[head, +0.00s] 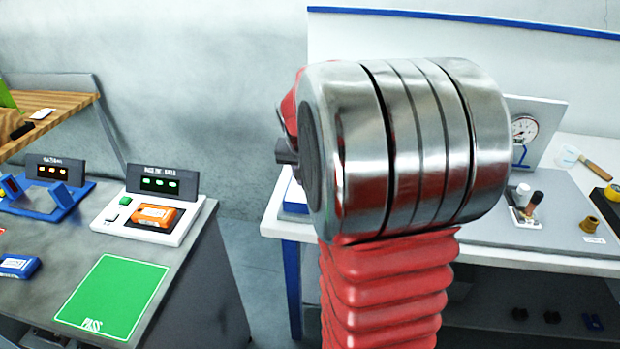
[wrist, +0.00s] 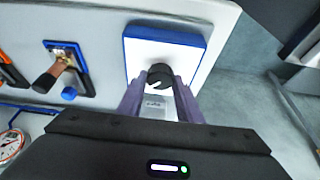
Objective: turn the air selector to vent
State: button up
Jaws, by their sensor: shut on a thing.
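The air selector knob (wrist: 161,76) is black and round with a white pointer mark. It sits on a white plate with blue sides (wrist: 140,60) in the wrist view. My gripper (wrist: 160,88) has its two purple-grey fingers on either side of the knob, shut on it. A small label (wrist: 153,104) shows between the fingers, its text too small to read, so I cannot tell which position the pointer marks. In the head view my arm hides the gripper and the knob.
A pressure gauge (head: 524,128) stands on the right bench in the head view. A left bench holds a green PASS mat (head: 115,295).

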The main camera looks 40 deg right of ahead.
jog(key=shift+a, duration=0.15)
jog(key=o, duration=1)
jog(key=shift+o, duration=0.2)
jog(key=v, duration=1.3)
jog(key=shift+r, duration=0.4)
jog(key=shift+f+n, duration=0.1)
jog(key=shift+n, duration=0.2)
